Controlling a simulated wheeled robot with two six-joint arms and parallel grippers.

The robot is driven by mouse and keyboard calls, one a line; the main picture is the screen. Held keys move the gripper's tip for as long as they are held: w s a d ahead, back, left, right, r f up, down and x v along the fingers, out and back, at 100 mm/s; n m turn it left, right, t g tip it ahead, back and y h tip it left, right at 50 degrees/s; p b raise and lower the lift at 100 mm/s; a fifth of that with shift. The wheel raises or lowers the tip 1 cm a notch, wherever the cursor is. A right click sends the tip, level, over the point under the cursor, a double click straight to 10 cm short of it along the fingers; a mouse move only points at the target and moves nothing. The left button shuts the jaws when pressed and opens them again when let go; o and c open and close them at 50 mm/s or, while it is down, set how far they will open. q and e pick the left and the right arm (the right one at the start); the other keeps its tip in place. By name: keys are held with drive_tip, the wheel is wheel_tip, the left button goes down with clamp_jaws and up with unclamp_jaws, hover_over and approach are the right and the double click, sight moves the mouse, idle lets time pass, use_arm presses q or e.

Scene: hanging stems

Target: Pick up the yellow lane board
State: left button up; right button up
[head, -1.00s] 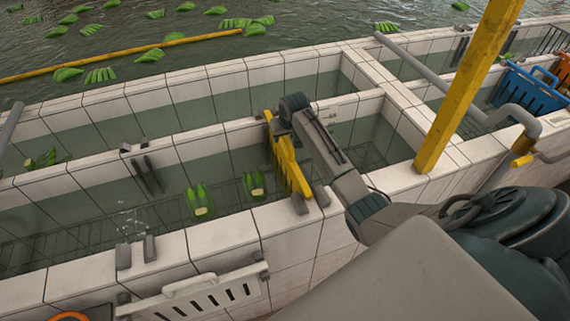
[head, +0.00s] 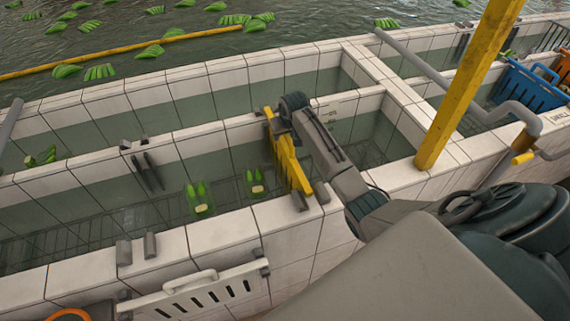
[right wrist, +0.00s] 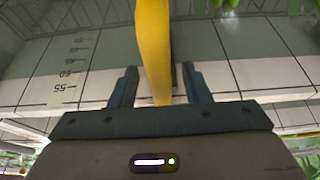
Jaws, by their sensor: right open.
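The yellow lane board (head: 291,168) stands on edge across the water channel, its near end by dark brackets on the front tiled wall. My right gripper (head: 274,121) is at the board's far upper end. In the right wrist view the board (right wrist: 153,45) runs between the two spread fingers of my right gripper (right wrist: 158,86). The jaws are open, one finger on each side, with a visible gap on each side. The board's lower part is partly hidden. My left gripper is not in view.
Green bunches (head: 200,199) float in the channel left of the board. A white slotted board (head: 205,297) hangs on the front wall. A yellow post (head: 465,85) and a grey pipe (head: 440,70) stand right of my arm. A blue crate (head: 535,90) is farther right.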

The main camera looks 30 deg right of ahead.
drive_tip(key=shift+c, duration=0.4)
clamp_jaws()
drive_tip(key=shift+r, duration=0.1)
drive_tip(key=shift+w+r, duration=0.1)
